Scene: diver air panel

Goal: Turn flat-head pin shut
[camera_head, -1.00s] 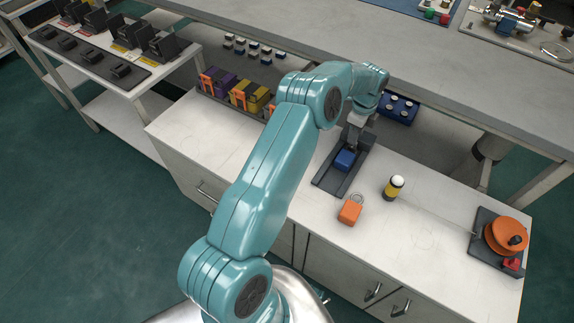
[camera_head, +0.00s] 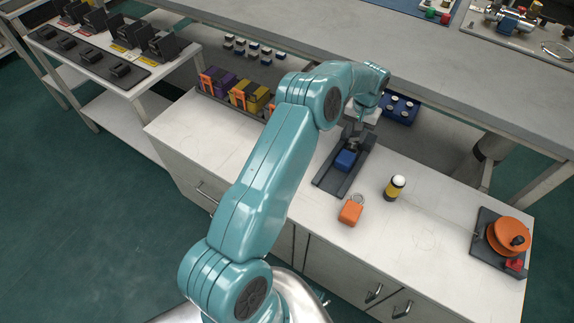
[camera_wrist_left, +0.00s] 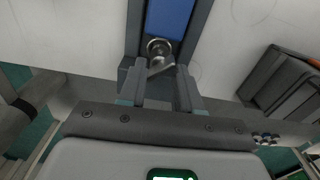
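The flat-head pin (camera_wrist_left: 158,50) shows in the left wrist view as a round metal end with a flat tab, set at the end of a blue block (camera_wrist_left: 168,16). The tab sits at a slant. The blue block (camera_head: 346,160) lies in a dark grey channel (camera_head: 330,178) on the white cabinet top. My left gripper (camera_wrist_left: 160,84) has its two fingers apart, with the tab near and between the tips; I cannot tell whether they touch it. In the head view my left gripper (camera_head: 356,136) is over the channel, partly hidden by its wrist. My right gripper is not in view.
An orange padlock-like block (camera_head: 350,211) and a yellow-and-black cylinder with white top (camera_head: 395,187) stand right of the channel. An orange reel (camera_head: 506,236) is at far right. Purple and yellow boxes (camera_head: 248,96) and a blue case (camera_head: 400,108) stand behind. The front top is clear.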

